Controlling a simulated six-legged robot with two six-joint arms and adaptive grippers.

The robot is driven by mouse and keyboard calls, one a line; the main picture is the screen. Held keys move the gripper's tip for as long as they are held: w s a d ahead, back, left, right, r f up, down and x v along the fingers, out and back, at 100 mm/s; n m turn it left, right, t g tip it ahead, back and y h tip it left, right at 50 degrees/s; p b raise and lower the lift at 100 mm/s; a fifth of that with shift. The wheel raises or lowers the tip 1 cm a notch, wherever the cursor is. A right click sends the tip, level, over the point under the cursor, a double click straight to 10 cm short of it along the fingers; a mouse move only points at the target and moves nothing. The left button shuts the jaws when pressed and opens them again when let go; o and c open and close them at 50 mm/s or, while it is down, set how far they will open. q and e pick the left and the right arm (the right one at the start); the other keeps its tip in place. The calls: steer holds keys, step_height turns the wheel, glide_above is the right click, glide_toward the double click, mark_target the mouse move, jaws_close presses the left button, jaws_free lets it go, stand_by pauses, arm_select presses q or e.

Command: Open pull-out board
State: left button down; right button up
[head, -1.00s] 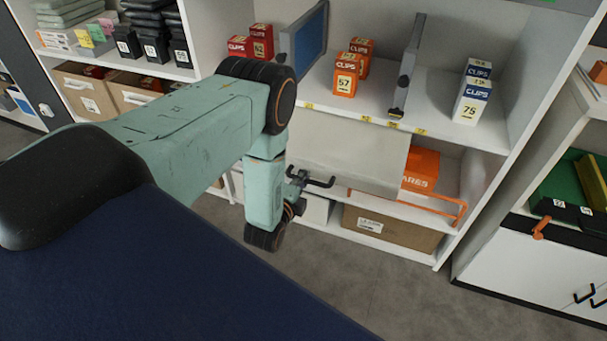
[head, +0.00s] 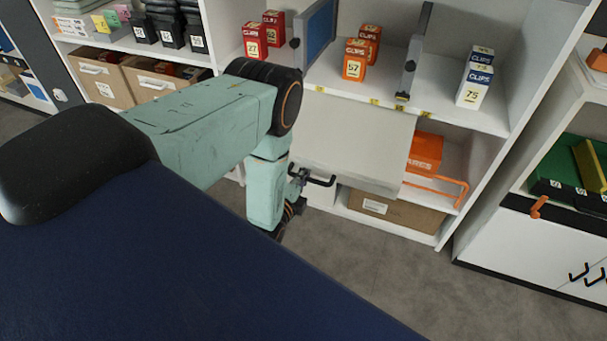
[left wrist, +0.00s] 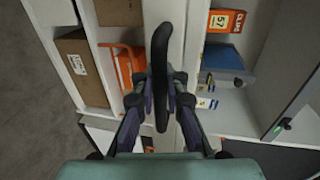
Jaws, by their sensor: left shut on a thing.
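The pull-out board (head: 355,145) is a pale grey panel that stands out from the white shelf unit, below the shelf with the clips boxes. A black bar handle (head: 322,182) is at its front edge. My left gripper (head: 300,178) is at the left part of this handle, with its fingers shut on it. In the left wrist view the fingers (left wrist: 157,95) close around the dark handle (left wrist: 160,45), in front of a pale edge. My left forearm hides part of the shelf unit left of the board. My right gripper is not in view.
Clips boxes (head: 355,60) and upright dividers stand on the shelf above. An orange box (head: 424,153) and an orange wire rail (head: 440,190) are right of the board. A cardboard carton (head: 400,212) sits below. The floor (head: 375,265) in front is clear.

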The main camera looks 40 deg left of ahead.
arm_select(q)
steer(key=shift+d+r, duration=0.1)
steer(key=shift+r, duration=0.1)
stand_by(0.3)
steer(key=c, duration=1.7)
jaws_free()
steer(key=shift+o, duration=0.2)
steer(key=shift+s+f, duration=0.1)
steer(key=shift+s, duration=0.05)
steer(key=v, duration=1.2)
